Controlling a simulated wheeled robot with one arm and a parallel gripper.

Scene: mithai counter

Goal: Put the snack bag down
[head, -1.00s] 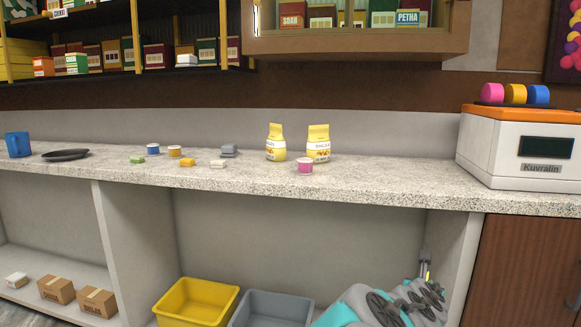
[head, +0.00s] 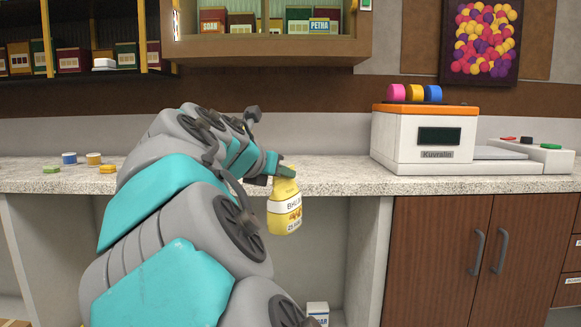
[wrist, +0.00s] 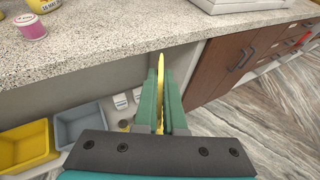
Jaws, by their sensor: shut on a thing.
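The yellow snack bag (head: 284,208) hangs from my gripper (head: 280,172), with its white label facing the head view. In the wrist view my gripper (wrist: 160,105) is shut on the bag, which shows edge-on as a thin yellow strip (wrist: 161,72) between the fingers. The bag is held in the air in front of the counter (head: 335,177), its body below the counter top's edge.
A white and orange scale (head: 425,140) stands on the counter at right. Bare counter lies between my gripper and it. A pink tub (wrist: 31,28) is near the counter edge. Yellow (wrist: 25,148) and grey (wrist: 82,128) bins are below. Wooden cabinet doors (head: 440,240) are at lower right.

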